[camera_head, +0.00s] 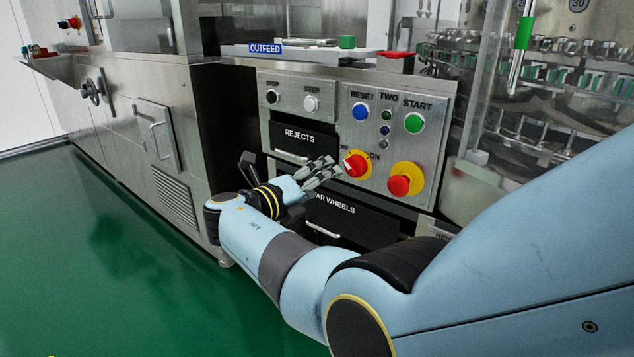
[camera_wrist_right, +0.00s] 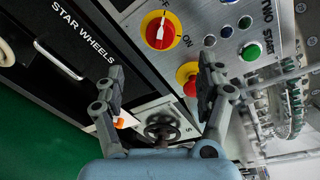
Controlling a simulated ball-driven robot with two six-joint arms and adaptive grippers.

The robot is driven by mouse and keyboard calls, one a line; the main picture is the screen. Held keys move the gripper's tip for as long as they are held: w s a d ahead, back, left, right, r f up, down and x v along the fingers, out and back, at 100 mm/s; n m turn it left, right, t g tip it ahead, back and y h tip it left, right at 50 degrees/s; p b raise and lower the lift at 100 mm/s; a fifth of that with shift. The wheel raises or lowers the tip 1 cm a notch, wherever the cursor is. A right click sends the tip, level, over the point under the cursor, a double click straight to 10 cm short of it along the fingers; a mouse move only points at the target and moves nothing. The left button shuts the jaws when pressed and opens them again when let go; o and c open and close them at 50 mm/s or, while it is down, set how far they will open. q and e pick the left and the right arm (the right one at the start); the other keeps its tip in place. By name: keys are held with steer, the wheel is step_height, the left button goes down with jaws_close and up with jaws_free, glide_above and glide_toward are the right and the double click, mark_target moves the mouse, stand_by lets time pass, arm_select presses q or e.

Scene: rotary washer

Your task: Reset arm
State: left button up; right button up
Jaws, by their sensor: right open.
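My right gripper (camera_head: 325,168) is open and empty, in front of the control panel (camera_head: 442,112), just left of the red-and-yellow OFF/ON switch (camera_head: 356,164). In the right wrist view the right gripper (camera_wrist_right: 160,82) has its two fingers wide apart with nothing between them. The switch (camera_wrist_right: 158,32) lies above the fingers there, its white mark toward the OFF label. A red mushroom button on a yellow ring (camera_head: 400,185) sits lower right of the switch. It also shows in the right wrist view (camera_wrist_right: 189,87), beside one finger. My left gripper is not in view.
Blue RESET (camera_head: 361,111) and green START (camera_head: 414,123) buttons sit higher on the panel. The REJECTS drawer (camera_head: 300,139) and STAR WHEELS drawer (camera_head: 372,224) are close to my right forearm. Clear guards stand at right. Green floor (camera_head: 100,270) is free at left.

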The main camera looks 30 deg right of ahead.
stand_by(0.4)
steer(key=s+f+m+g+y+p, duration=0.2)
steer(key=s+f+m+y, duration=0.25)
steer(key=s+f, duration=0.85)
steer(key=s+f+m+g+y+p, duration=0.15)
steer(key=s+f+m+y, duration=0.35)
steer(key=s+f, duration=0.75)
steer(key=s+f+m+y+p, duration=0.1)
steer(key=s+f+m, duration=0.3)
steer(key=s+m, duration=0.4)
steer(key=s+f+m+g+y+p, duration=0.1)
steer(key=s+m, duration=0.6)
steer(key=s, duration=0.9)
steer(key=s+f+m+g+y+p, duration=0.1)
steer(key=s+f+m+y+p, duration=0.2)
steer(key=s+f+m, duration=0.4)
steer(key=s+m, duration=0.1)
steer(key=s, duration=0.4)
steer(key=shift+s+d+m+p, duration=0.3)
steer(key=shift+d+m+p, duration=0.05)
steer(key=shift+p, duration=0.05)
steer(key=shift+s+d+m, duration=0.1)
steer(key=shift+s+m, duration=0.2)
steer(key=shift+c, duration=0.2)
